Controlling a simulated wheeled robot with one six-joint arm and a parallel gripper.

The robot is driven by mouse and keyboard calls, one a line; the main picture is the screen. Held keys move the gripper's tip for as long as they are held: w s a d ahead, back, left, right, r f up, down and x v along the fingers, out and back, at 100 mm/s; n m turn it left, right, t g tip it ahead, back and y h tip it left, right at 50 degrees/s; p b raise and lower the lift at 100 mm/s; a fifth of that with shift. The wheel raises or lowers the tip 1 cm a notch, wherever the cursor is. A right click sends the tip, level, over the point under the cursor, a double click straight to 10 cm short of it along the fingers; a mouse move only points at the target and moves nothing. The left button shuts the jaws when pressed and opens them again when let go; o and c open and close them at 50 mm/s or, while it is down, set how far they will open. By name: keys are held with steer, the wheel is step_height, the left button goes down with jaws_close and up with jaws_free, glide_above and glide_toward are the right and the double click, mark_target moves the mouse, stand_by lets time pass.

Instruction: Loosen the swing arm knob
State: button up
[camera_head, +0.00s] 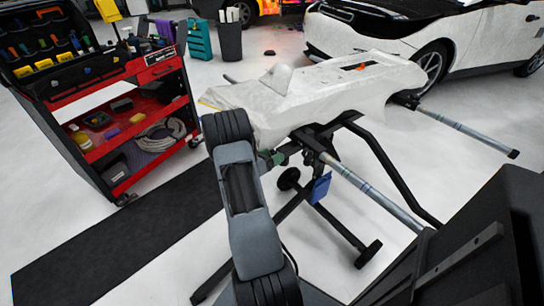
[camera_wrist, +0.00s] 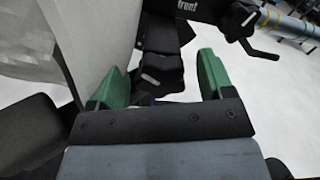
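In the wrist view, my gripper (camera_wrist: 162,76) has two green fingers spread wide apart. A black lobed knob (camera_wrist: 159,72) with a light mark shows between them, toward the left finger. I see no finger closed on it, and I cannot tell whether either touches it. The knob sits below a black bracket (camera_wrist: 184,14) marked "front". In the head view, my gripper (camera_head: 272,158) is by the stand's black frame (camera_head: 318,140), under the near edge of the white wrapped part. My arm largely hides the knob there.
The white wrapped part (camera_head: 330,88) lies on the stand, whose wrapped tubes (camera_head: 370,188) stick out to the right. A second black handle (camera_wrist: 240,20) is at upper right in the wrist view. A red tool cart (camera_head: 155,72) stands left, a white car (camera_head: 430,40) behind.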

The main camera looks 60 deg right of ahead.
steer(key=shift+f, duration=0.1)
stand_by(0.3)
steer(key=m+b, duration=0.2)
steer(key=b, duration=0.1)
steer(key=shift+f, duration=0.3)
steer(key=w+a+m+p, duration=0.15)
steer(key=w+a, duration=0.35)
steer(key=a, duration=0.8)
steer(key=s+a+m+t+y+b, duration=0.1)
steer(key=s+a+m+y+b, duration=0.1)
steer(key=a+m+y, duration=0.3)
steer(key=s+a+r+m+t+y+b, duration=0.1)
steer(key=s+a+m+t+y+b, duration=0.1)
steer(key=a, duration=1)
steer(key=shift+s+a+r+m+y+b, duration=0.25)
steer(key=shift+s+m+y+b, duration=0.5)
steer(key=shift+m+y+b, duration=0.9)
steer(key=shift+y+p, duration=0.35)
steer(key=shift+y, duration=0.2)
